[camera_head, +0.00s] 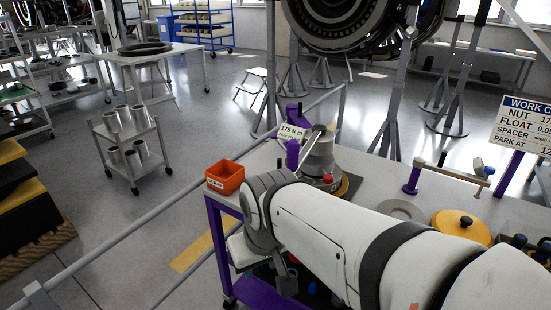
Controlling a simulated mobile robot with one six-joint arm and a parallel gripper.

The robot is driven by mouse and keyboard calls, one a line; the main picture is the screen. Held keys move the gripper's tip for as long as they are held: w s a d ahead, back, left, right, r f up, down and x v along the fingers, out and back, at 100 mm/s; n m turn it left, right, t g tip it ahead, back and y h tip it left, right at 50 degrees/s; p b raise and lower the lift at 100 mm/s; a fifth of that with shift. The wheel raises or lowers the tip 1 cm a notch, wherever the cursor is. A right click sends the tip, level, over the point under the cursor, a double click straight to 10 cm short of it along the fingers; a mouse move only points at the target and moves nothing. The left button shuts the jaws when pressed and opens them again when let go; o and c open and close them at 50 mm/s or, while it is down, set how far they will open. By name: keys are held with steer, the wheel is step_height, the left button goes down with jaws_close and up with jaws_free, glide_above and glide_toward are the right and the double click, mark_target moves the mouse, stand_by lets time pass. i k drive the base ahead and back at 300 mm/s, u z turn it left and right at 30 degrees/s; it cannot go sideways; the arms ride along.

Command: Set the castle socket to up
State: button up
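I cannot pick out the castle socket for certain. A grey metal cylindrical piece (319,152) stands upright on a round base on the bench (375,180), behind my arm, with a red knob (328,178) in front of it. My white arm crosses the lower middle and hides part of the bench. My gripper (287,278) appears to be at the arm's lower left end, beside the bench's front left edge. It is small and dark there, and its fingers cannot be made out.
An orange bin (225,177) sits at the bench's left corner. A purple post carries a "175 N m" tag (292,132). A bar tool (452,171), a yellow round lid (461,226) and a work card (525,124) are at right. A grey rail (150,232) runs along the left.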

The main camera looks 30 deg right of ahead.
mark_target(316, 166)
steer(key=k, duration=1.35)
steer(key=z, duration=0.4)
steer(key=i, duration=1.5)
steer(key=z, duration=0.05)
